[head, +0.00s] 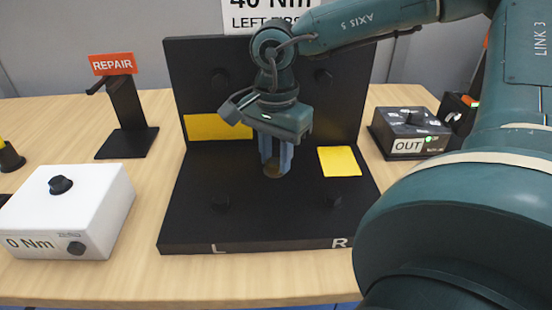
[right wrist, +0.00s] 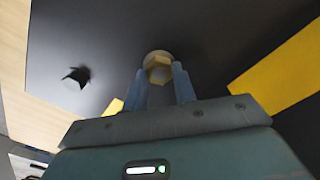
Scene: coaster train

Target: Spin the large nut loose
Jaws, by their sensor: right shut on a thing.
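The large nut (right wrist: 158,66) is a brass-coloured hexagon with a round pale rim, seen between my fingertips in the right wrist view. In the head view only a brownish bit of it (head: 273,173) shows low at the fingertips; the rest is hidden by the fingers. My right gripper (head: 276,160) points down at the middle of the black fixture's base plate (head: 250,220). Its two blue-grey fingers (right wrist: 160,82) are shut on the nut, one on each side. My left gripper is in neither view.
A black upright plate (head: 190,80) rises behind the gripper. Yellow patches (head: 339,161) flank it. A white 0 Nm box (head: 100,205), REPAIR stand (head: 127,110) and OUT box (head: 398,125) stand around.

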